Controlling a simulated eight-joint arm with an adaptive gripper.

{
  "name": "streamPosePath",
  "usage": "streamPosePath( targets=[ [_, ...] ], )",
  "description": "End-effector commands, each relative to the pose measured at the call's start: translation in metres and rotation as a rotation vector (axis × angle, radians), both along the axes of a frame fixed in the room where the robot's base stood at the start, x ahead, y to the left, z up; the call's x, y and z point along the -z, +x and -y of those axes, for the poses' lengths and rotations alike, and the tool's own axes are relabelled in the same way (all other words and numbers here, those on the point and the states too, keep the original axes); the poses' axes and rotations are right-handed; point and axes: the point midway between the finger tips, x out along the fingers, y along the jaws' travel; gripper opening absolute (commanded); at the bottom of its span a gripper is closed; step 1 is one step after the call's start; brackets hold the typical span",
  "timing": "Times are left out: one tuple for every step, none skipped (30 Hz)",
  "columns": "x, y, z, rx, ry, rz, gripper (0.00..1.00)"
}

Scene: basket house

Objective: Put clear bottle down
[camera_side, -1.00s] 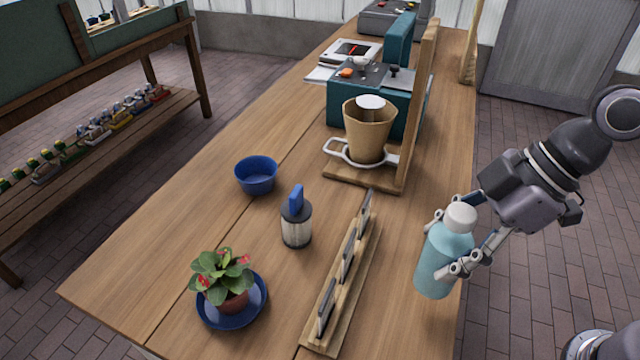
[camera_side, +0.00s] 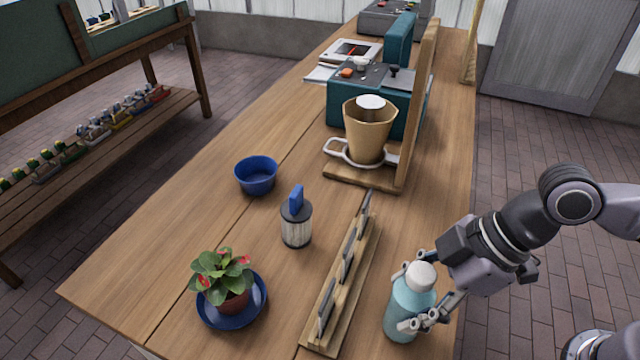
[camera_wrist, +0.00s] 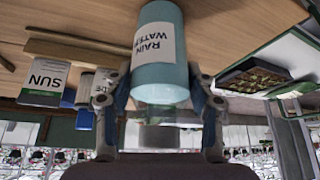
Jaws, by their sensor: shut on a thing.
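The clear bottle (camera_side: 408,305) is pale blue and see-through, with a white cap. It stands upright, or nearly so, at the right edge of the table, to the right of the wooden rack. In the wrist view the bottle (camera_wrist: 160,60) shows a white label reading "RAIN WATER". My gripper (camera_side: 415,298) is shut on the bottle, one finger on each side. I cannot tell whether the bottle's base touches the table. In the wrist view my gripper (camera_wrist: 160,105) has its fingers on both sides of the bottle.
A wooden rack (camera_side: 335,310) with upright plates is close on the bottle's left. A lidded jar (camera_side: 296,225), a blue bowl (camera_side: 257,176) and a potted plant (camera_side: 225,280) on a blue saucer (camera_side: 263,300) stand further left. A wooden stand (camera_side: 340,174) with a cone is behind.

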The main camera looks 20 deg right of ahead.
Motion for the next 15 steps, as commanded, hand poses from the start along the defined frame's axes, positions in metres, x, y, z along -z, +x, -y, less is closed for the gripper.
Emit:
streamPosePath(
  targets=[
    [0.0004,0.0003,-0.0002,0.0,0.001,0.0,0.11],
    [0.0004,0.0003,-0.0001,0.0,0.001,0.0,0.11],
    [0.0003,0.0003,-0.0001,0.0,0.001,0.0,0.11],
    [0.0003,0.0003,-0.0001,0.0,0.001,0.0,0.11],
    [0.0003,0.0003,-0.0002,0.0,0.001,0.0,0.11],
    [0.0002,0.0003,-0.0001,0.0,0.001,0.0,0.11],
    [0.0003,0.0002,0.0,0.0,0.001,0.0,0.11],
    [0.0005,0.0003,-0.0001,0.0,0.001,0.0,0.11],
    [0.0012,0.0003,-0.0001,0.0,0.0,0.0,0.11],
    [0.002,0.0003,-0.0001,0.0,0.0,0.0,0.11],
    [0.0028,0.0004,-0.0002,0.0,0.001,0.0,0.11],
    [0.0035,0.0004,-0.0001,0.0,0.0,0.0,0.58],
    [0.0033,0.0004,-0.0001,0.0,0.0,0.0,0.66],
    [0.0032,0.0003,-0.0001,0.0,0.0,0.0,0.75],
    [0.0033,0.0002,-0.0001,0.0,0.0,0.0,0.78]
  ],
)
